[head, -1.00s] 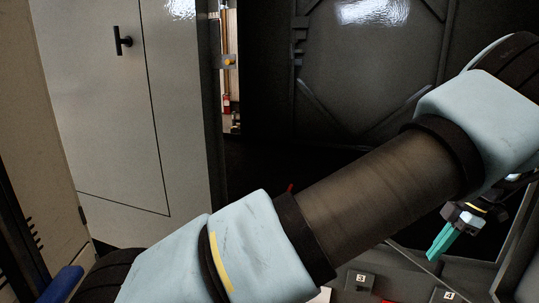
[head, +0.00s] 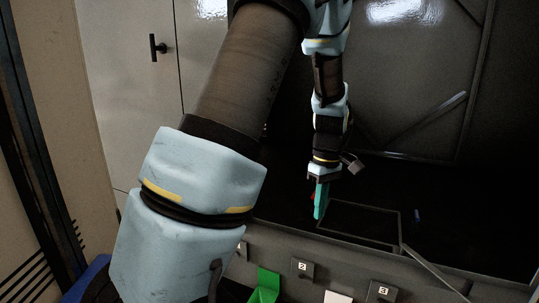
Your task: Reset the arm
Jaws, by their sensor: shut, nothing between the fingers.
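My gripper (head: 321,199) shows in the head view near the middle, at the end of my arm. Its teal fingers are together and point down, with nothing seen between them. It is over the dark surface, close to the left corner of a thin rectangular frame or outline (head: 365,238). I cannot tell if the fingertips touch anything. A small red thing (head: 312,196) shows just left of the fingers, partly hidden behind them. My upper arm hides much of the left middle of the view.
A grey front panel carries labels 2 (head: 302,268) and 3 (head: 383,291). A green piece (head: 264,286) and a pale piece (head: 338,297) are below. A small blue thing (head: 418,215) lies at right. A light cabinet with a black handle (head: 158,47) stands at back left.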

